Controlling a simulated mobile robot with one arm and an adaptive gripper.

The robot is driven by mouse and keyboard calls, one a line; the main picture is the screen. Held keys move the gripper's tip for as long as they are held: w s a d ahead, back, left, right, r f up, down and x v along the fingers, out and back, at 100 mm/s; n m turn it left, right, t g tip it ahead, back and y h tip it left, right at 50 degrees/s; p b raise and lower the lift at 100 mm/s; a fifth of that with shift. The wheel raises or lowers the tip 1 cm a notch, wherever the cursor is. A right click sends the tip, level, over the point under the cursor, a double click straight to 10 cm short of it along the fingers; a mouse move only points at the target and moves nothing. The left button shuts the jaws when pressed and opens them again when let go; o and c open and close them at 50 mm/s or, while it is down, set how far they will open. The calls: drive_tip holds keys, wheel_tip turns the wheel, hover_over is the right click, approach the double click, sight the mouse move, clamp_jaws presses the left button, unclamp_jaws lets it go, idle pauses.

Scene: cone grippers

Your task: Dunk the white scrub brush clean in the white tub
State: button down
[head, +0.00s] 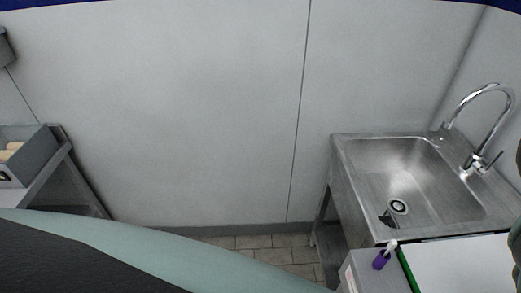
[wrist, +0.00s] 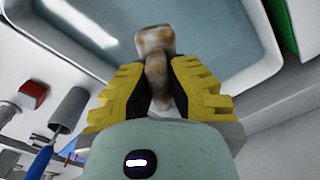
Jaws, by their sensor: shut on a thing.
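The scrub brush (wrist: 155,40) is off-white with brown stains on its block. My gripper (wrist: 158,78), with yellow ribbed fingers, is shut on the brush's narrower part in the wrist view. The block sticks out past the fingertips. The white tub (wrist: 266,84) lies behind the brush in the wrist view, with bluish-grey water inside. The brush overlaps the water in the picture; I cannot tell its height above it or whether it touches. My gripper and the brush do not show in the head view.
A steel sink (head: 400,180) with a curved tap (head: 480,95) stands at the right. A purple-and-white bottle (head: 382,258) is near the front right. A grey bin (head: 30,160) sits on a left table. A grey cylinder (wrist: 70,108) and a red-topped block (wrist: 30,98) lie left of my gripper.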

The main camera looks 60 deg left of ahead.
drive_tip(key=shift+f+b, duration=5.45)
drive_tip(key=shift+f, duration=0.95)
drive_tip(key=shift+r, duration=0.1)
wheel_tip(320, 180, up, 13)
drive_tip(key=p, duration=1.2)
drive_tip(key=shift+r, duration=0.1)
drive_tip(key=shift+r+p, duration=1.6)
drive_tip(key=shift+r, duration=0.4)
